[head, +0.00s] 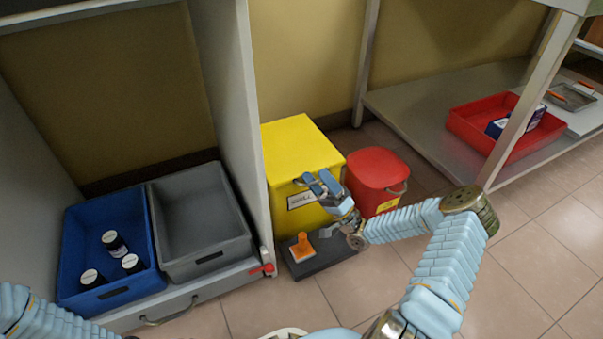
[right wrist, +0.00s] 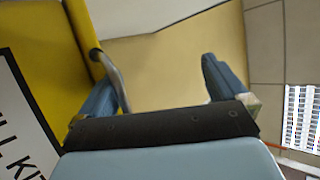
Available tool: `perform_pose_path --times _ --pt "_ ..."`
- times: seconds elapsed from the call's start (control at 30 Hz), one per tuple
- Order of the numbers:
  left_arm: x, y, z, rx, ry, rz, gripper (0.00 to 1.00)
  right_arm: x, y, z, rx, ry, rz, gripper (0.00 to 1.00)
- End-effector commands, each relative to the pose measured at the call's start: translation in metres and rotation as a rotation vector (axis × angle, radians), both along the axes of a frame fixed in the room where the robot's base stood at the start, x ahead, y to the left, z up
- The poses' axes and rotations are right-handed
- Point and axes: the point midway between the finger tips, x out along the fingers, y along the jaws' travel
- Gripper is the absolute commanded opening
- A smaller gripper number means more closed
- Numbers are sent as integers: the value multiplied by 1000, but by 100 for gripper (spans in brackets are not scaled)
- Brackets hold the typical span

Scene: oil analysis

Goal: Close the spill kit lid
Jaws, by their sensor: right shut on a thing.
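The yellow spill kit box (head: 295,150) stands on the floor beside the cabinet, its flat yellow lid on top looking down or nearly down. Its white label is on the front face and shows partly in the right wrist view (right wrist: 22,125). My right gripper (head: 322,184) is at the box's upper front edge. In the right wrist view my right gripper (right wrist: 160,85) has a grey curved handle (right wrist: 112,75) against its left finger, beside the yellow lid edge. It is shut on that handle, though the contact is partly hidden. Only part of my left arm shows, without its gripper.
A red bin (head: 378,175) stands right of the box. A dark slab with an orange piece (head: 302,246) lies on the floor in front. Blue (head: 75,245) and grey (head: 200,235) trays are at left, a red tray (head: 505,130) at right. Floor at lower right is clear.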

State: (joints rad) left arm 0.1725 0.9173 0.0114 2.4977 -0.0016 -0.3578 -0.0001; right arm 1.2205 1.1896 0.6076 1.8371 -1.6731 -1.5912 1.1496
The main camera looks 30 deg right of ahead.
Motion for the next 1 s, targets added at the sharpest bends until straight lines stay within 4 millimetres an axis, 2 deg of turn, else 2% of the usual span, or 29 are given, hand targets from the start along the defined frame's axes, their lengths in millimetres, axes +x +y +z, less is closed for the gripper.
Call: perform_pose_path --times 0.03,0.47,0.5,0.53,0.57,1.0 --pt "0 0 -2 0 0 0 98 -4 0 -7 9 10 7 73" --pt "0 0 -7 0 0 0 98 -9 -11 -34 7 13 6 61" --pt "0 0 -7 0 0 0 98 -9 -12 -37 6 14 5 49" --pt "0 0 -7 0 0 0 98 -10 -14 -39 6 13 3 32" --pt "0 0 -7 0 0 0 98 -10 -15 -41 5 12 2 20" --pt "0 0 -6 0 0 0 98 -15 -28 -69 0 4 0 20"
